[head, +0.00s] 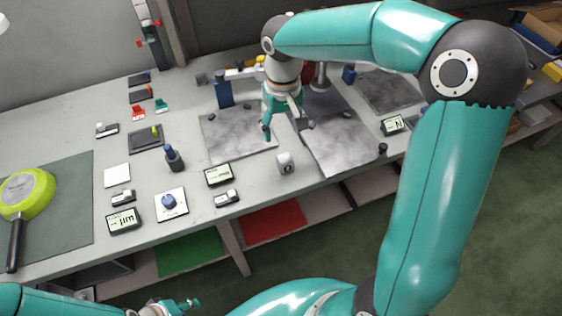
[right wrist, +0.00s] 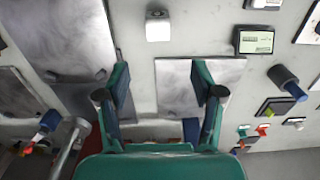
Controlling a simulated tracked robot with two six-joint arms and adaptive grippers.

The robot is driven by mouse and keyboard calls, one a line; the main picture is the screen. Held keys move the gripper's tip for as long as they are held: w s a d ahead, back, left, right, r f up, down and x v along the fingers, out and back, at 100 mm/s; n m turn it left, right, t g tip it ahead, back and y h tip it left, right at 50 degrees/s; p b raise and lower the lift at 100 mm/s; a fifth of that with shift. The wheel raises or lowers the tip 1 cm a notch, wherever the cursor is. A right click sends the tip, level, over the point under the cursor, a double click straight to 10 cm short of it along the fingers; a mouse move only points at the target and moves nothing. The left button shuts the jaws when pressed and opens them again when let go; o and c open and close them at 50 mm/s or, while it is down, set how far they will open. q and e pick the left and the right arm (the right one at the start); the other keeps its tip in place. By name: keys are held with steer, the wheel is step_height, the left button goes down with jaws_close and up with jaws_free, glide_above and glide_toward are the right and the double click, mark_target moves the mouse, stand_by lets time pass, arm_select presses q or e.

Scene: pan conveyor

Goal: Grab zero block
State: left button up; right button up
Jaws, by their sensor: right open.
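The zero block (head: 285,163) is a small white block with a dark round mark on its face. It stands near the front edge of the workbench. In the right wrist view it shows as a white block (right wrist: 158,28) at the top, beyond the fingertips. My right gripper (head: 284,127) is open and empty, pointing down over the bench behind the block and apart from it. Its two spread fingers also show in the right wrist view (right wrist: 161,80). My left gripper (head: 182,305) is at the bottom left, away from the bench; its opening is unclear.
Grey stone plates (head: 237,137) lie beneath and beside the right gripper. A small display (head: 218,174) stands left of the block, and another display (head: 393,124) is to the right. A green pan (head: 27,193) rests on a dark mat at far left.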

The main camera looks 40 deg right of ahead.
mark_target(285, 158)
step_height(285, 158, down, 6)
steer(key=shift+s+d, duration=0.1)
steer(key=shift+s, duration=0.05)
steer(key=f, duration=0.2)
steer(key=s+f+p, duration=0.1)
steer(key=f, duration=0.1)
steer(key=shift+f, duration=0.3)
steer(key=shift+w+f, duration=0.1)
steer(key=shift+f, duration=0.2)
steer(key=shift+c, duration=0.4)
jaws_close()
